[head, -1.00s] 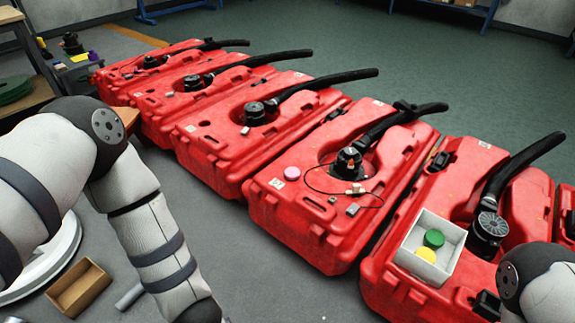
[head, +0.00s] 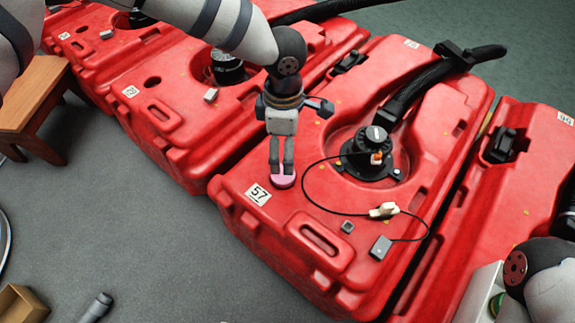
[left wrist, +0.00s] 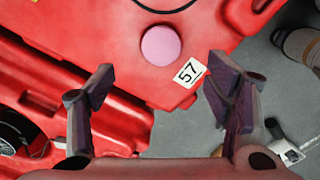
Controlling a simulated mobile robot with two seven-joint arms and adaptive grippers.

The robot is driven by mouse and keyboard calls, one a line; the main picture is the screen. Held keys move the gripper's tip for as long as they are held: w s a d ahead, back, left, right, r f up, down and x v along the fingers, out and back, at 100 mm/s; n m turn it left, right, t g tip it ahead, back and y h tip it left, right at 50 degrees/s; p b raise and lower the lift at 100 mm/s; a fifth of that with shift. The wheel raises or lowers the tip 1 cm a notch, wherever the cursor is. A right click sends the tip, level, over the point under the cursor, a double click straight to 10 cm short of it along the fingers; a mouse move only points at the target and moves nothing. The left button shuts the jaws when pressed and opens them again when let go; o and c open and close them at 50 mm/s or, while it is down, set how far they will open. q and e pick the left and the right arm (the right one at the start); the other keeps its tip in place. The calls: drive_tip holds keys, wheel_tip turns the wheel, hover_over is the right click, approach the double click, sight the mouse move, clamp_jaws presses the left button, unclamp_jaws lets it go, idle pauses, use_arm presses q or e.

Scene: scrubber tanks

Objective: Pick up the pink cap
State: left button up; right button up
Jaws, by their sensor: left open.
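The pink cap (head: 284,181) is a small round disc lying on top of the red tank marked 57 (head: 300,211). In the head view my left gripper (head: 281,170) points down at the cap, and its fingers cover part of it. In the left wrist view the whole round face of the cap (left wrist: 160,46) shows beyond the fingertips, next to the 57 label (left wrist: 189,72). My left gripper (left wrist: 158,80) is open and empty there, with nothing between its fingers. My right gripper is not in view; only a part of my right arm shows at the lower right.
On the same tank stand a black fitting with a hose (head: 372,155) and a thin black cable (head: 308,196) with a pale connector (head: 384,210). Red tanks stand on both sides. A white box (head: 480,296) is partly visible at lower right. A wooden stool (head: 38,105) stands left.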

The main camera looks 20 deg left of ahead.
sight(283, 178)
use_arm(q)
drive_tip(key=f+b, duration=0.1)
drive_tip(key=f, duration=0.3)
drive_tip(key=shift+s, duration=0.2)
wheel_tip(283, 178, down, 6)
drive_tip(key=shift+a+r+b, duration=0.1)
drive_tip(key=shift+a+b, duration=0.05)
drive_tip(key=shift+b, duration=0.9)
drive_tip(key=shift+w+r, duration=0.1)
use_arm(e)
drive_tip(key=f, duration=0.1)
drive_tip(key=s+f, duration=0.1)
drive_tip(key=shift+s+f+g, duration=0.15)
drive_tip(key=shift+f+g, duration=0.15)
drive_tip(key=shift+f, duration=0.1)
use_arm(q)
drive_tip(key=c, duration=1)
